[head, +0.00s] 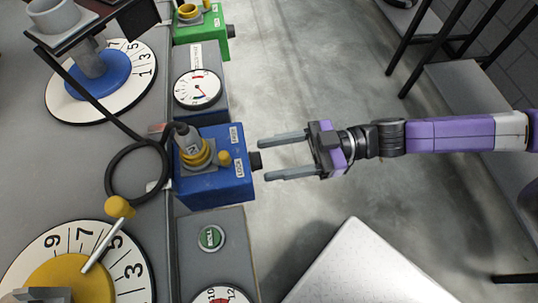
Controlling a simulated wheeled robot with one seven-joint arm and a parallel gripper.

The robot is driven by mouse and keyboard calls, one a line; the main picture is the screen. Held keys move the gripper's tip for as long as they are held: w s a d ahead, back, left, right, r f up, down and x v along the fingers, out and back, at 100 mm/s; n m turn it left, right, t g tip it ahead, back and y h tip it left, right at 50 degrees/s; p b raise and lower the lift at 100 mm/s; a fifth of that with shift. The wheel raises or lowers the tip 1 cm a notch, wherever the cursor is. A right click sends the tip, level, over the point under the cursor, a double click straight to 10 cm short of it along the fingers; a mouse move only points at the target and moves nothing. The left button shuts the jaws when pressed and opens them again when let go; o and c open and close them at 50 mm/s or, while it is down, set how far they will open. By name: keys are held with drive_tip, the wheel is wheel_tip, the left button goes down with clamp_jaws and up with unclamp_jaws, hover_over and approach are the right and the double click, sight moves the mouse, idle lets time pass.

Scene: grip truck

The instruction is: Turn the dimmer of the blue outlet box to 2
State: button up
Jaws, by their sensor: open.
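The blue outlet box (213,183) is at the centre left, with a grey and yellow plug fitting (194,152) on top and small white labels. A short black knob (256,161) sticks out of its right side. My gripper (264,160) comes in from the right, its two grey fingers spread and pointing left at the knob. The fingertips are close to the knob, one on each side of it in the picture; whether they touch it or are level with it cannot be told. A white dial (137,88) with a blue hub and numbers is at upper left; its pointer is unclear.
A green box (212,45) and a round gauge (198,89) are behind the blue box. A white surface (360,270) is at lower right. Grey floor is open beyond my gripper.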

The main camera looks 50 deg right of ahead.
drive_tip(key=shift+w+a, duration=0.35)
drive_tip(key=shift+a, duration=0.2)
clamp_jaws()
drive_tip(key=shift+r+n+p, duration=0.1)
drive_tip(key=shift+n+p, duration=0.2)
drive_tip(key=shift+p, duration=0.15)
drive_tip(key=shift+n+p, duration=2.45)
drive_tip(key=shift+n, duration=1.15)
